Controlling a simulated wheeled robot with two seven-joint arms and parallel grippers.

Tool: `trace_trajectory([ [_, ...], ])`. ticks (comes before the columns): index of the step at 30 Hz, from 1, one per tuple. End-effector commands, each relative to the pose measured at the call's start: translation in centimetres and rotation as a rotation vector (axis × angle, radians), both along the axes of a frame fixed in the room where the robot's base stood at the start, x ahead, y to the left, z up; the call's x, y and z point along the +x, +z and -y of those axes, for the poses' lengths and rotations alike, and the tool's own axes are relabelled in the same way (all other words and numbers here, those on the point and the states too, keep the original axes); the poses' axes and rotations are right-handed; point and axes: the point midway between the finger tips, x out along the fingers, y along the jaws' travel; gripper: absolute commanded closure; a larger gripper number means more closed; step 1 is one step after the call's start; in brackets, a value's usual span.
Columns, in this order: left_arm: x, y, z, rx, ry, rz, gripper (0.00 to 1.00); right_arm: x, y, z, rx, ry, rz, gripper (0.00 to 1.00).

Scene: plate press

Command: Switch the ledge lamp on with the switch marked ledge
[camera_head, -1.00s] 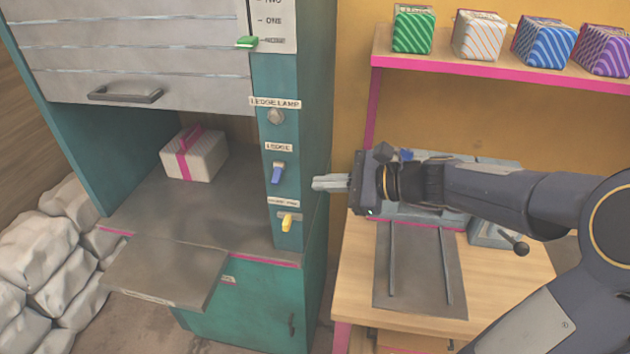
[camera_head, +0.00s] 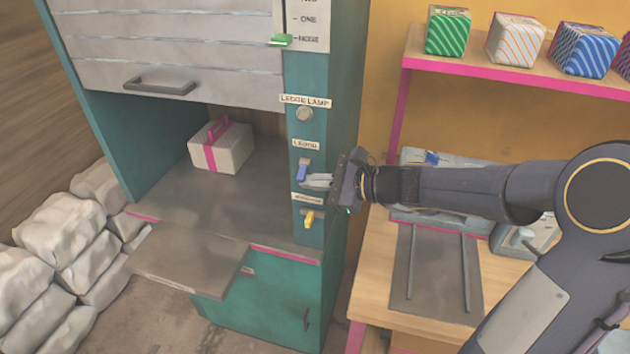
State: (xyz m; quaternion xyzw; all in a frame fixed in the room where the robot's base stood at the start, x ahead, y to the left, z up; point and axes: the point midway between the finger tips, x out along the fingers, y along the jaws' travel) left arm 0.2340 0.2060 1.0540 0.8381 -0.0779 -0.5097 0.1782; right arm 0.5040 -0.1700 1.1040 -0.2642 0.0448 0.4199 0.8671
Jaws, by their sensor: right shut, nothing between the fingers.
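The blue switch (camera_head: 303,169) sits on the teal cabinet's front post under a label that reads as ledge. Above it a round grey lamp (camera_head: 304,114) sits under the label "LEDGE LAMP"; it looks unlit. A yellow switch (camera_head: 309,219) is lower on the post, under a label too small to read. My right gripper (camera_head: 317,181) is shut and empty. Its fingertips are just right of and slightly below the blue switch's lower end; I cannot tell whether they touch it. My left gripper is not in view.
The cabinet has a ledge (camera_head: 190,264), a grey shutter (camera_head: 180,50) with a handle, and a white box with a pink ribbon (camera_head: 221,146) inside. A green slider (camera_head: 281,41) is higher up. A wooden bench (camera_head: 375,290) and a shelf of boxes (camera_head: 480,66) stand right.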

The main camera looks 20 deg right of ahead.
Motion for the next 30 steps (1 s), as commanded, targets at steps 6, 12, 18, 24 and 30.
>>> trace_trajectory([
  [6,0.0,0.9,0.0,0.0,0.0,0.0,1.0,-0.1,0.3,0.0,0.022,-0.001,-0.034,1.0],
  [12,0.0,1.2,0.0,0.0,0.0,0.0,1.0,-0.1,0.3,-0.1,0.037,-0.001,-0.057,1.0],
  [18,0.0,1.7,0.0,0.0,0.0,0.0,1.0,-0.2,0.4,-0.1,0.056,0.0,-0.083,1.0],
  [24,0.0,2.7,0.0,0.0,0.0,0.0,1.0,-0.3,0.7,-0.2,0.086,0.0,-0.129,1.0],
  [30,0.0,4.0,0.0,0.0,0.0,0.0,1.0,-0.5,1.1,-0.3,0.15,0.001,-0.224,1.0],
])
